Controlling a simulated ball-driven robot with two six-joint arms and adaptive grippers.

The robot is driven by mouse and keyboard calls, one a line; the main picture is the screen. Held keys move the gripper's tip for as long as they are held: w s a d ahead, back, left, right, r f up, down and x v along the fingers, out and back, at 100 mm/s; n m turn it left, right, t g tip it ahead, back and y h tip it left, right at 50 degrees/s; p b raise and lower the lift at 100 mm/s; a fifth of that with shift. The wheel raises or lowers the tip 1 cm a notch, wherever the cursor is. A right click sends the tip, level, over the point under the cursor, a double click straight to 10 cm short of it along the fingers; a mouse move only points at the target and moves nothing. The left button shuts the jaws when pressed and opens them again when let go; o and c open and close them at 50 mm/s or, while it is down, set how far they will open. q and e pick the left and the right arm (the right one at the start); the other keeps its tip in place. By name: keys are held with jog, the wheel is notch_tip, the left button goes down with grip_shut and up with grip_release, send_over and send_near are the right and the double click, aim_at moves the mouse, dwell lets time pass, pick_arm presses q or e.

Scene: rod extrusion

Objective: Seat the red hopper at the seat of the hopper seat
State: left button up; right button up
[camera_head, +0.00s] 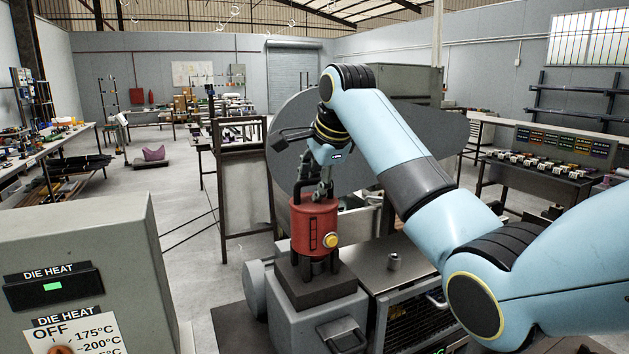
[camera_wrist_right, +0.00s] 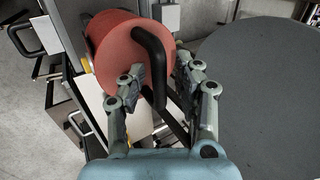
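The red hopper (camera_head: 314,228) stands upright with a yellow round knob on its side. Its dark lower part is at the dark square hopper seat (camera_head: 312,286) on top of the grey machine; I cannot tell whether it is fully down. My right gripper (camera_head: 322,188) is right above the hopper. In the right wrist view, the hopper's red top (camera_wrist_right: 125,45) and black handle (camera_wrist_right: 154,62) show. The right gripper's fingers (camera_wrist_right: 160,80) are on either side of the handle, with a visible gap on the right side. The left gripper is not in view.
A grey die heat control box (camera_head: 80,260) stands at the front left. A steel-topped bench (camera_head: 400,262) with a small metal cylinder (camera_head: 394,261) is right of the seat. A large grey disc (camera_head: 290,150) rises behind the hopper.

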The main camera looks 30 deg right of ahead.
jog(key=v, duration=1.2)
